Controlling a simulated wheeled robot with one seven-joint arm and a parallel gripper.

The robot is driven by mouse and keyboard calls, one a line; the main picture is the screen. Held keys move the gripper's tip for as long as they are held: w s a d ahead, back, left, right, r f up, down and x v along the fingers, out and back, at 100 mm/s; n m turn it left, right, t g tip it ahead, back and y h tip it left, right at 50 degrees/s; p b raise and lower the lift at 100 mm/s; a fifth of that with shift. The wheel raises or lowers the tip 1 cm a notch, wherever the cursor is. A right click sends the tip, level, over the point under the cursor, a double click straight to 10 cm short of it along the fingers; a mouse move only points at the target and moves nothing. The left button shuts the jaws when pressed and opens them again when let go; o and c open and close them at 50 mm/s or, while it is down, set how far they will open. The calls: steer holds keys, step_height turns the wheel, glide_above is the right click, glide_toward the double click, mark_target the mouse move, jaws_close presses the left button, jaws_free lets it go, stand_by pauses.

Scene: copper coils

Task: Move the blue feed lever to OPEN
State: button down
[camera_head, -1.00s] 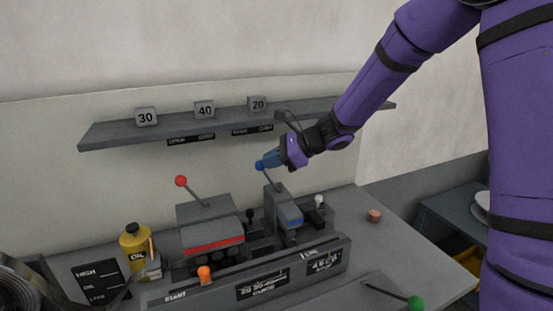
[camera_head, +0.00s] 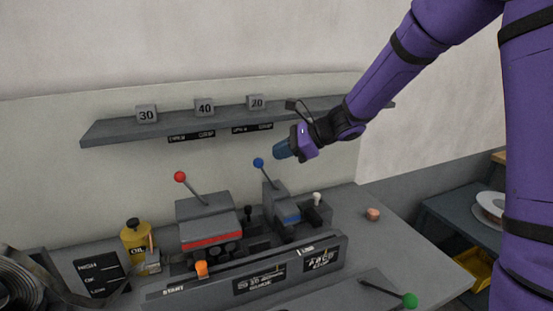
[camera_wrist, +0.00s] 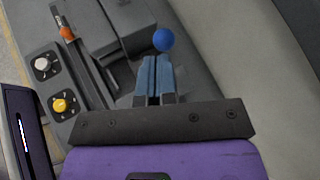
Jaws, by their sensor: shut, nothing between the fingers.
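In the wrist view the ball (camera_wrist: 164,39) lies just beyond the tips of my closed blue fingers (camera_wrist: 155,62). I cannot tell whether they touch. No OPEN marking is readable.
A red-knobbed lever (camera_head: 180,177) stands to the left, with a yellow oil can (camera_head: 135,236) beyond it. A shelf (camera_head: 220,121) with numbered blocks hangs behind. A green-knobbed lever (camera_head: 410,300) is at front right. The bench right of the machine is mostly clear.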

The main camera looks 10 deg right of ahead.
steer(key=v, duration=1)
steer(key=shift+a+r, duration=0.2)
steer(key=shift+r, duration=0.15)
steer(key=s+d+r+n+h, duration=0.1)
steer(key=s+d+n+h, duration=0.2)
steer(key=s+n, duration=0.3)
steer(key=s+d+r+n+h, duration=0.2)
steer(key=s+n, duration=0.4)
steer(key=s, duration=0.8)
steer(key=s+d+r+n+h, duration=0.2)
steer(key=s+d+n+h, duration=0.2)
steer(key=s, duration=0.7)
steer(key=n+h, duration=0.2)
steer(key=shift+n+t, duration=0.3)
steer(key=shift+t, duration=0.1)
